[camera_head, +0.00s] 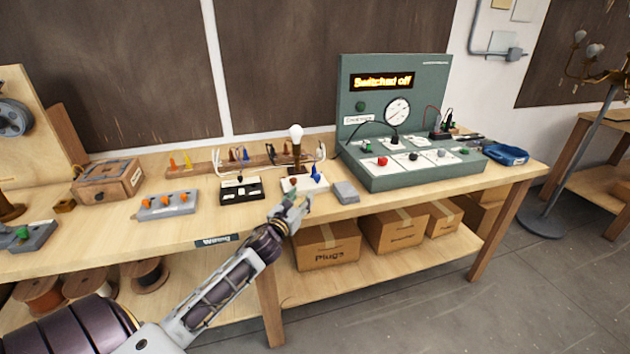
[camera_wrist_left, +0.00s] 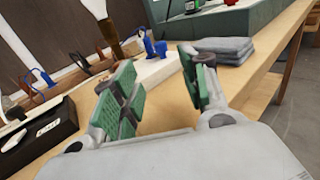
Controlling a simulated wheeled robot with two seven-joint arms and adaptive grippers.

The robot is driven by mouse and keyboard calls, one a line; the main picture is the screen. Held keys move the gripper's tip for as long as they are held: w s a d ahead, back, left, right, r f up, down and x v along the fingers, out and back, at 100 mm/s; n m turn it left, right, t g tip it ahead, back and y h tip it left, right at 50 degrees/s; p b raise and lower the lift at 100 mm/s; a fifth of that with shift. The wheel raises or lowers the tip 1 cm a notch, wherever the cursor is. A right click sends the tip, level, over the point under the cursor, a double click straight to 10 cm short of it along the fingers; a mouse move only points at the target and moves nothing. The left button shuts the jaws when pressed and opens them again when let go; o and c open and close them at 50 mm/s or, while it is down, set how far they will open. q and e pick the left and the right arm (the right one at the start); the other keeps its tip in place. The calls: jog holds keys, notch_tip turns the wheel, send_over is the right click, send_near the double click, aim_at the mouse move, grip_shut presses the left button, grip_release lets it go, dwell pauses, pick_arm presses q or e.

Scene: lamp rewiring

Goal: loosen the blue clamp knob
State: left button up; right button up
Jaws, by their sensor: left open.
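The blue clamp knob (camera_head: 316,171) stands on the white base (camera_head: 303,184) of the lamp, to the right of its brown stem. In the left wrist view the blue knob (camera_wrist_left: 154,46) shows beyond my fingers, between the stem and the grey pads. My left gripper (camera_head: 291,207) is at the table's front edge, in front of the lamp base. My right gripper is out of view.
A black terminal box (camera_head: 242,190) is left of the lamp base and a grey block (camera_head: 346,192) right of it. The green test panel (camera_head: 420,172) reads "Switched off". A wooden tool rack (camera_head: 205,164) stands behind. Boxes sit on the shelf below.

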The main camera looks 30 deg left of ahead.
aim_at(316, 178)
pick_arm(q)
jog(key=shift+w+a, duration=0.4)
jog(key=shift+w, duration=1.7)
jog(key=shift+w+a, duration=0.45)
jog(key=shift+w, duration=1.65)
jog(key=shift+w+a, duration=0.4)
jog(key=shift+w, duration=1.7)
grip_shut()
